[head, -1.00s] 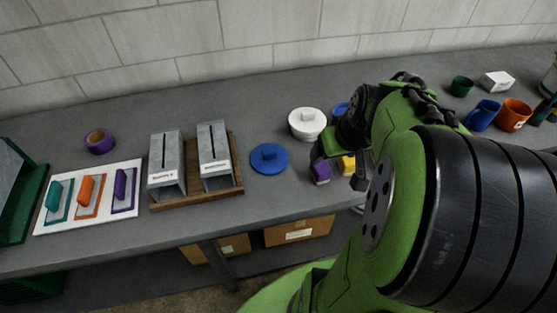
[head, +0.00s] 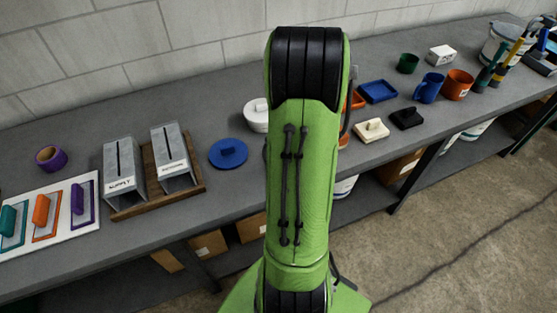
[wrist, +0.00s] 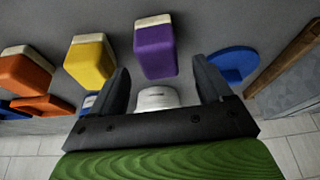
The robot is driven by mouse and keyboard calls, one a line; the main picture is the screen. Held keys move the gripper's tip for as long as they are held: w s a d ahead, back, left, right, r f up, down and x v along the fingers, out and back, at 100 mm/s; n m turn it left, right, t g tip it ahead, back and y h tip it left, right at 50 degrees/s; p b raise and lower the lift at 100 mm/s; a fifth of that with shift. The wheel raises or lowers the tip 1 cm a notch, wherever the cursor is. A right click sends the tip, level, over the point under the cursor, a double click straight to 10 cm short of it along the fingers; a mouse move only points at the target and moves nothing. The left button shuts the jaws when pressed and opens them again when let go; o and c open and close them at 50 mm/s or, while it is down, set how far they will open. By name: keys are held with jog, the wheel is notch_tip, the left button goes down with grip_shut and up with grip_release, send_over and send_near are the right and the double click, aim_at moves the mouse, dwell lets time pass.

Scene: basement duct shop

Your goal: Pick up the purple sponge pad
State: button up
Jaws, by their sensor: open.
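The purple sponge pad (wrist: 155,52) is a purple block with a pale layer on one end. In the wrist view it lies on the grey bench, between and beyond the fingertips, apart from both. My gripper (wrist: 161,70) is open and empty, with one dark finger on each side of the pad's line. A yellow sponge pad (wrist: 90,62) and an orange one (wrist: 26,70) lie in a row to the left of the purple one.
A white lidded container (wrist: 157,98) and a blue round lid (wrist: 234,63) are close by; the lid also shows in the head view (head: 228,154). A wooden rack (head: 203,186) with metal ducts stands left. Cream (head: 371,131) and black (head: 407,118) items sit right of my arm.

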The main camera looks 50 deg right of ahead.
jog(key=x, duration=0.5)
jog(key=shift+f+b, duration=0.15)
jog(key=shift+b, duration=0.15)
jog(key=shift+s, duration=0.1)
jog(key=shift+c, duration=0.8)
jog(key=c, duration=0.9)
notch_tip(320, 180, up, 10)
jog(key=shift+r+p, duration=0.15)
jog(key=shift+p, duration=0.8)
jog(key=o, duration=0.5)
jog(key=shift+c, duration=0.2)
jog(key=c, duration=0.3)
jog(key=shift+c, duration=0.2)
